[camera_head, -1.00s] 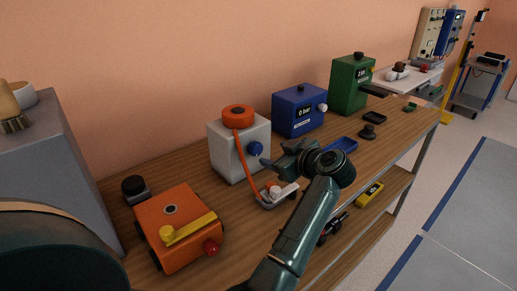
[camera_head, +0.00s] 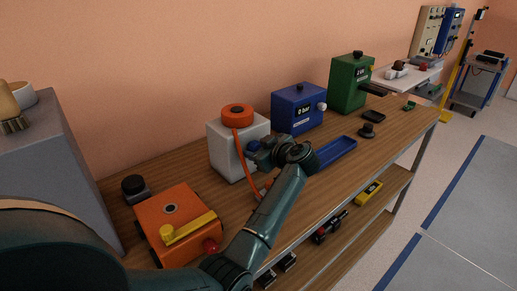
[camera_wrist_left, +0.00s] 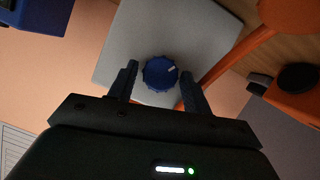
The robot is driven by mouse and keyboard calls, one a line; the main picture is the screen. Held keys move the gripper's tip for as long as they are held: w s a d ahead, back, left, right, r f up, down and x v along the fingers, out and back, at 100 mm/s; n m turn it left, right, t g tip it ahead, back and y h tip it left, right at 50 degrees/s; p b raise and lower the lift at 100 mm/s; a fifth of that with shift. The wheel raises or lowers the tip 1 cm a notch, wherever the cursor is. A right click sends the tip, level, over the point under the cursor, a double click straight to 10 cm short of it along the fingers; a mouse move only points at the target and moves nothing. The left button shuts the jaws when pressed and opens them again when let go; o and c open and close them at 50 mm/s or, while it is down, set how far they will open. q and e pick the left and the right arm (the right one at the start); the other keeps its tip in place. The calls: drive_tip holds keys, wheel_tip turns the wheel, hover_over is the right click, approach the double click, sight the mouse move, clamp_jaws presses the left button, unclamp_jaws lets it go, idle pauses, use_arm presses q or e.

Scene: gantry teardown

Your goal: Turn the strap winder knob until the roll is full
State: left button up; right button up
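The strap winder is a light grey box (camera_head: 225,150) with an orange roll (camera_head: 237,113) on top and an orange strap (camera_head: 246,160) hanging down its front. Its blue knob (camera_wrist_left: 160,73) faces me in the left wrist view; in the head view it is mostly hidden by my left gripper (camera_head: 262,152). In the wrist view the left gripper (camera_wrist_left: 159,78) is open, with one finger on each side of the knob. A narrow gap shows at the left finger; I cannot tell whether the right finger touches. My right gripper is not in view.
An orange box (camera_head: 178,228) with a yellow lever and red knob stands left of the winder. A blue box (camera_head: 298,112) and a green box (camera_head: 350,85) stand to its right. A blue tray (camera_head: 335,152) lies near the bench's front edge.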

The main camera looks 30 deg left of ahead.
use_arm(q)
drive_tip(key=c, duration=0.7)
drive_tip(key=shift+c, duration=0.2)
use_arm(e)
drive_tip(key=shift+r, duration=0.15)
use_arm(q)
drive_tip(key=shift+r+p, duration=0.1)
drive_tip(key=shift+p, duration=0.3)
drive_tip(key=shift+s+n+t+p, duration=0.15)
drive_tip(key=shift+n+t+p, duration=0.65)
drive_tip(key=shift+n+p, duration=0.25)
drive_tip(key=shift+n+t, duration=0.3)
drive_tip(key=shift+n, duration=0.25)
drive_tip(key=shift+f+n+t, duration=0.25)
drive_tip(key=shift+n+t, duration=0.05)
drive_tip(key=shift+n, duration=0.2)
drive_tip(key=shift+p, duration=0.3)
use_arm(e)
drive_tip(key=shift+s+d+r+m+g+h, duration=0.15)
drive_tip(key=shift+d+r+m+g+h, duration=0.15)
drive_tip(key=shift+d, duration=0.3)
use_arm(q)
drive_tip(key=shift+s+n+t, duration=0.1)
drive_tip(key=shift+n+t, duration=0.2)
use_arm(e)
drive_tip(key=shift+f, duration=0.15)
